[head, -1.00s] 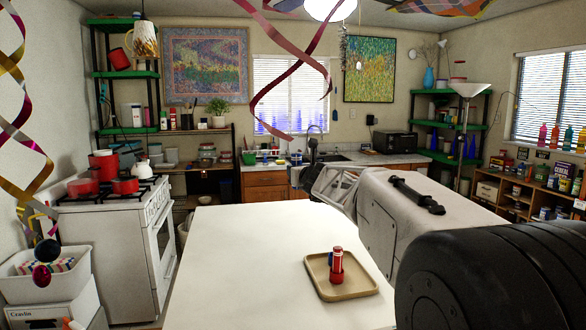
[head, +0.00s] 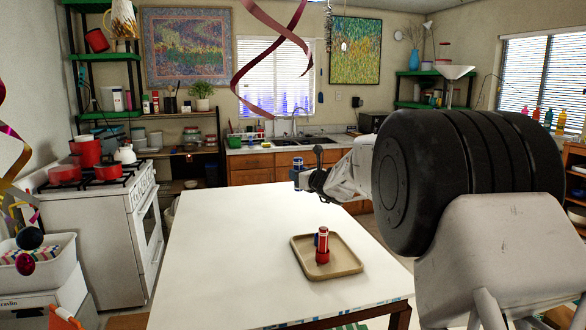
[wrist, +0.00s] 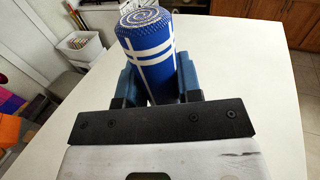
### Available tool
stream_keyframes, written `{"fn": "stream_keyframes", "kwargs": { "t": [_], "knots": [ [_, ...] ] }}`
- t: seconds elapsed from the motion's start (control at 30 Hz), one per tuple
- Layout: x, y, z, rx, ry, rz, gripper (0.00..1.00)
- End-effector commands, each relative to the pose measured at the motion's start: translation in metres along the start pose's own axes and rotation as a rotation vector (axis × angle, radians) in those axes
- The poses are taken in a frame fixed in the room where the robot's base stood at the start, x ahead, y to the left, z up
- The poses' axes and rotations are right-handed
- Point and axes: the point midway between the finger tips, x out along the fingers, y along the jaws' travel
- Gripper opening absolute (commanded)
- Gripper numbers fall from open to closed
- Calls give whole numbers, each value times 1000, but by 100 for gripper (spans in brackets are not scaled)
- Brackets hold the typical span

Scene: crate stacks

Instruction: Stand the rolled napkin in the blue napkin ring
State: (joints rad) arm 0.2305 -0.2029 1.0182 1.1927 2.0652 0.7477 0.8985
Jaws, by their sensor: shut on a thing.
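A blue rolled napkin with white stripes (wrist: 146,50) stands up between the blue fingers of my gripper (wrist: 157,82) in the wrist view; the fingers are shut on it. In the head view my gripper (head: 298,178) holds the napkin (head: 297,163) near the far edge of the table, well beyond the tray. A red roll with a white band (head: 323,239) stands upright in a red ring (head: 322,257) on the tan tray (head: 349,269). A small blue part (head: 316,239) shows just behind the red roll; mostly hidden, I cannot tell whether it is the blue napkin ring.
The white table (head: 220,250) is bare around the tray, with wide free room to its left. A white stove (head: 110,225) with red pots stands left of the table. A white bin (head: 38,262) is at the lower left. The sink counter (head: 265,148) lies behind.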

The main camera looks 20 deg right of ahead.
Motion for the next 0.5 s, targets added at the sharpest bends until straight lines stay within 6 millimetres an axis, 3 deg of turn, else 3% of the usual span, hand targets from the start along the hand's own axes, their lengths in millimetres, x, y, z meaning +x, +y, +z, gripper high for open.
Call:
{"fn": "stream_keyframes", "kwargs": {
  "t": [0.5],
  "knots": [
    [-16, -32, -54, 6, -4, 103, 9]
  ]
}}
